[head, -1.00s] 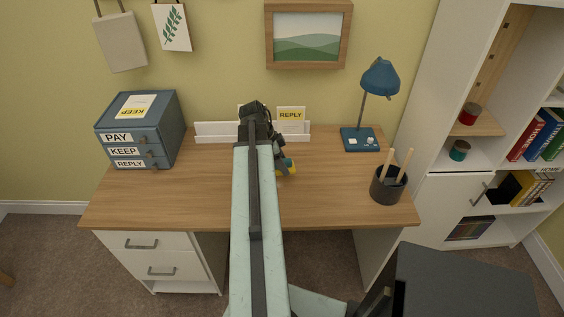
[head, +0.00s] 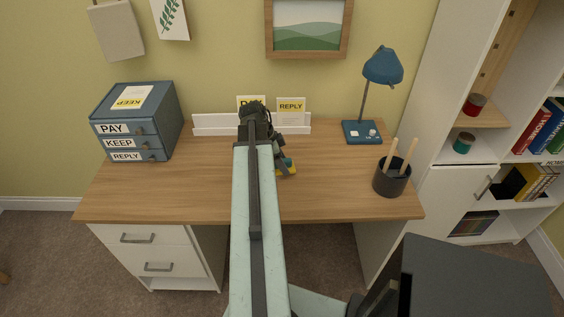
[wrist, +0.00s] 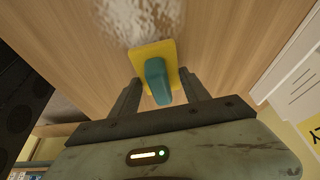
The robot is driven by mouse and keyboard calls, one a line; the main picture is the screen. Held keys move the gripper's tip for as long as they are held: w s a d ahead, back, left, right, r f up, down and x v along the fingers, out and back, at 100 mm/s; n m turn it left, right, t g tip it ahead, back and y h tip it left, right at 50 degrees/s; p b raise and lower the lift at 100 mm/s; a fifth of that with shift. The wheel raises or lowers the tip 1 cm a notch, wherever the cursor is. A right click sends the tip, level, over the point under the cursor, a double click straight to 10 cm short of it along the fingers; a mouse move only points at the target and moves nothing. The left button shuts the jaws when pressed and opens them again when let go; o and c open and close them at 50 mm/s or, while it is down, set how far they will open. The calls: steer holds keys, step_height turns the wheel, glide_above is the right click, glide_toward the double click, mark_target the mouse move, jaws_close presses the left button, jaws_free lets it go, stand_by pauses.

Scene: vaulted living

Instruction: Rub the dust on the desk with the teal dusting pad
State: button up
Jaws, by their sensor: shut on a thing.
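The dusting pad (wrist: 155,62) shows in the wrist view as a yellow slab with a teal handle. My gripper (wrist: 160,80) is shut on the teal handle, one finger on each side. A whitish, speckled dust patch (wrist: 140,18) lies on the desk at the top of the wrist view, just beyond the pad's edge. The wood desk (head: 345,195) fills the middle of the head view. There, the pad (head: 291,168) shows as a bit of yellow and teal beside my arm, over the desk. My arm hides the dust in the head view. I cannot tell whether the pad touches the desk.
A blue drawer box (head: 134,122) stands at the desk's left. A white letter rack (head: 215,124) with cards runs along the back. A blue lamp (head: 362,132) and a dark pen cup (head: 391,178) stand at the right. The desk's front right is clear.

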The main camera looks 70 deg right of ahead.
steer(key=shift+f+b, duration=0.9)
steer(key=shift+f, duration=0.1)
